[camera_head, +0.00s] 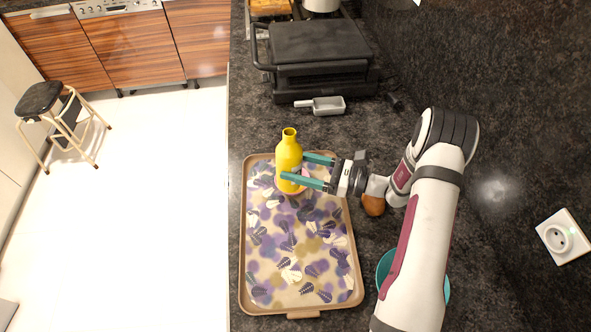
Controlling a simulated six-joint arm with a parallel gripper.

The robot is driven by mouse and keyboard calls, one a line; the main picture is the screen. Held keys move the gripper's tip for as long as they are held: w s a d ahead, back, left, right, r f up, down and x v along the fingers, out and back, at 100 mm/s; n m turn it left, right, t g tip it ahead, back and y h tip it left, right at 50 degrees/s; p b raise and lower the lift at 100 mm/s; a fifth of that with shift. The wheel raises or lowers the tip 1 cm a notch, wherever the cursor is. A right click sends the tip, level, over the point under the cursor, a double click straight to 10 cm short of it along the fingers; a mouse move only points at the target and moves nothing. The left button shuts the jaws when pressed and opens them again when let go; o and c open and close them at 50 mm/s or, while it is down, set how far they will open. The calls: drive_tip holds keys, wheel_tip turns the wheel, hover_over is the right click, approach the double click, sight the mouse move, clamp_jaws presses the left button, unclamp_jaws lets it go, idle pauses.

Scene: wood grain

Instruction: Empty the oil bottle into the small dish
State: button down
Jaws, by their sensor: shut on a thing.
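A yellow bottle (288,145), which I take to be the oil bottle, stands about upright at the far end of the patterned tray (296,314). My gripper (294,166) reaches in from the right and its teal fingers are shut on the bottle's body. Whether the bottle's base touches the tray is hard to tell. A thin pinkish rim (304,190) shows beside the bottle's base, possibly a small dish mostly hidden by the bottle and a finger. A teal bowl (384,268) sits right of the tray, largely hidden behind my arm.
A brown round object (373,205) lies right of the tray, close to my wrist. A small metal scoop (322,106) and a black contact grill (320,60) are beyond the tray. The tray's middle and near part are clear. The counter's left edge runs beside the tray.

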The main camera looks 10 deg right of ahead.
sight(299, 153)
drive_tip(key=shift+w+d+n, duration=0.2)
drive_tip(key=shift+w+n, duration=0.2)
drive_tip(key=shift+n, duration=0.2)
drive_tip(key=shift+r, duration=1.95)
